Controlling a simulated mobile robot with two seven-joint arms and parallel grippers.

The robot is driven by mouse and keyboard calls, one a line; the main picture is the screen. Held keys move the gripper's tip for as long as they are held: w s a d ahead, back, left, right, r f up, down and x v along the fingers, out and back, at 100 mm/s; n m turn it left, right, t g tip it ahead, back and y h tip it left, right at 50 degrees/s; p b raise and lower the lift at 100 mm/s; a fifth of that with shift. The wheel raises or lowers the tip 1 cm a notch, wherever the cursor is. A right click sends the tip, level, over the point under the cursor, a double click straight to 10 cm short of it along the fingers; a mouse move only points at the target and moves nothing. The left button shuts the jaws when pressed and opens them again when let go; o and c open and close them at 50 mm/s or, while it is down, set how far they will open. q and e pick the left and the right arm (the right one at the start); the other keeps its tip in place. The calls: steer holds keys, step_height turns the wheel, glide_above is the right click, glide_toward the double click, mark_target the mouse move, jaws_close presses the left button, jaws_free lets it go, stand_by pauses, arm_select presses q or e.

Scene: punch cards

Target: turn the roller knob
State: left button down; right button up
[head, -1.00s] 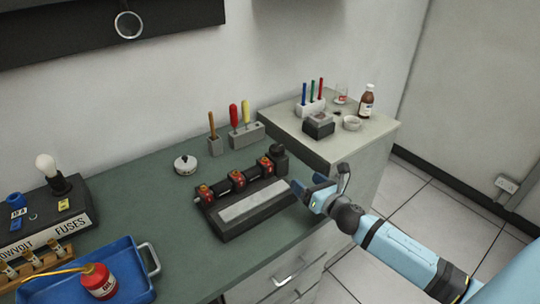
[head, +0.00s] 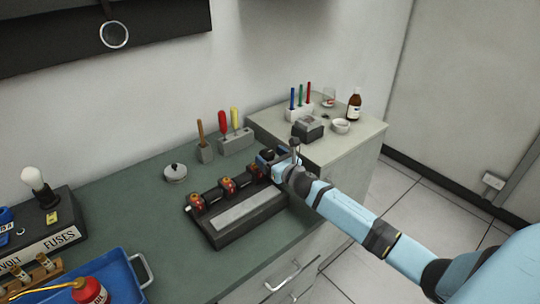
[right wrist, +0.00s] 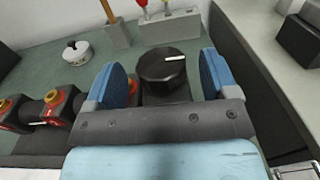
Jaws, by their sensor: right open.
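The roller knob (right wrist: 165,66) is black and round with a white pointer line. In the right wrist view it stands between the two blue fingers of my right gripper (right wrist: 166,82), which is open with a gap on each side of the knob. In the head view my right gripper (head: 272,159) is at the right end of the black roller device (head: 213,238) and hides most of the knob. The device has a roller with several red collars (head: 228,185) and a pale strip (head: 240,212) in front. My left gripper is not in view.
A holder with screwdrivers (head: 236,142) and a white round pot (head: 175,172) stand behind the device. A blue tray (head: 118,262) and a fuse box (head: 50,240) are at left. A paler cabinet with a pen block (head: 299,113) and a bottle (head: 354,104) is at right.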

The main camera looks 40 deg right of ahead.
steer(key=shift+w, duration=0.35)
steer(key=c, duration=0.9)
steer(key=shift+c, duration=0.2)
steer(key=shift+d+y, duration=0.1)
steer(key=shift+y, duration=0.2)
